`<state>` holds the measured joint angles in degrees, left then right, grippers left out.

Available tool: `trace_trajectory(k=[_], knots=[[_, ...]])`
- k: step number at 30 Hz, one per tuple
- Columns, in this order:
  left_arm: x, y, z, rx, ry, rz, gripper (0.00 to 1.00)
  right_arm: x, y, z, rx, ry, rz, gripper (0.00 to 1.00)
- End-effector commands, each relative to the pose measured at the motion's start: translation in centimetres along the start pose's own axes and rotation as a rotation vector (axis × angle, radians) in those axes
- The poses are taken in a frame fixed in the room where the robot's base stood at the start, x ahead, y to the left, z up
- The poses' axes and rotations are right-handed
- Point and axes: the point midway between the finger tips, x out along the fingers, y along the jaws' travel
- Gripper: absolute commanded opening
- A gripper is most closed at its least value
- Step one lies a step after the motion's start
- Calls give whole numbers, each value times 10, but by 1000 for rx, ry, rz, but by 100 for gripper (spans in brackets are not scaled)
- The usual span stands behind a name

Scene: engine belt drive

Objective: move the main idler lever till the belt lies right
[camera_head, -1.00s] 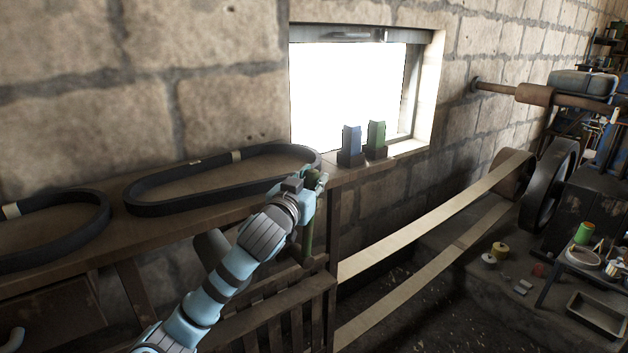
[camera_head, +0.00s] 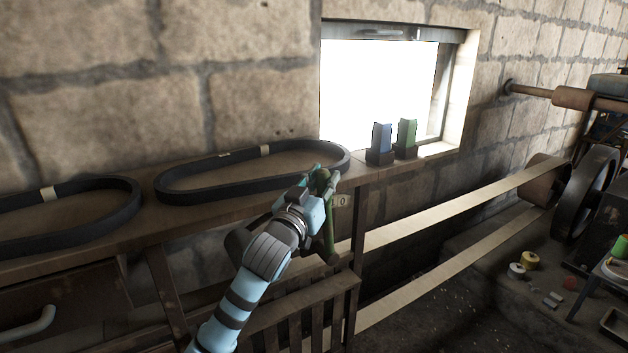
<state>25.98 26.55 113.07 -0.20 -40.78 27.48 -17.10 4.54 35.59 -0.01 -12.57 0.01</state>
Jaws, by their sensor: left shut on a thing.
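My left gripper (camera_head: 326,178) is shut on the top of a green lever (camera_head: 329,240), which stands in front of the wooden shelf; I take this to be the main idler lever. Its lower end is at a wooden slatted guard (camera_head: 300,325). The light tan drive belt (camera_head: 450,215) runs in two strands from behind the guard post to a brown pulley (camera_head: 547,172) at the right. The belt's left end is hidden behind the guard. My right gripper is not in view.
Two black spare belts, one at the left (camera_head: 120,205) and one nearer the window (camera_head: 215,190), lie on the shelf. A blue block (camera_head: 382,137) and a green block (camera_head: 407,135) stand by the window. A small "0" plate (camera_head: 342,201) sits beside the lever.

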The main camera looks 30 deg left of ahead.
Motion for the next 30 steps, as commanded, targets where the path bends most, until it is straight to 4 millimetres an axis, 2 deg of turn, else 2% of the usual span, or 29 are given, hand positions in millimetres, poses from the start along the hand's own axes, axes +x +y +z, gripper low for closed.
trace_trajectory(k=[1,2,6,14,17,20,27,30], knots=[[0,0,0,-3,1,1,0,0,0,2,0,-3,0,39],[0,0,0,-3,0,1,27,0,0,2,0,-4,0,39],[0,-1,0,-2,0,-1,46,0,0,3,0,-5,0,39],[-2,-3,-1,-1,0,-4,46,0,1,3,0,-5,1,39],[-8,-3,0,0,-2,-4,46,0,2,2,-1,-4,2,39],[-27,-3,0,4,-1,-2,46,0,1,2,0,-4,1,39],[-93,-1,1,5,-4,1,46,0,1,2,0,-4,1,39],[-111,-2,1,4,-3,-1,46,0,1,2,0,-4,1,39]])
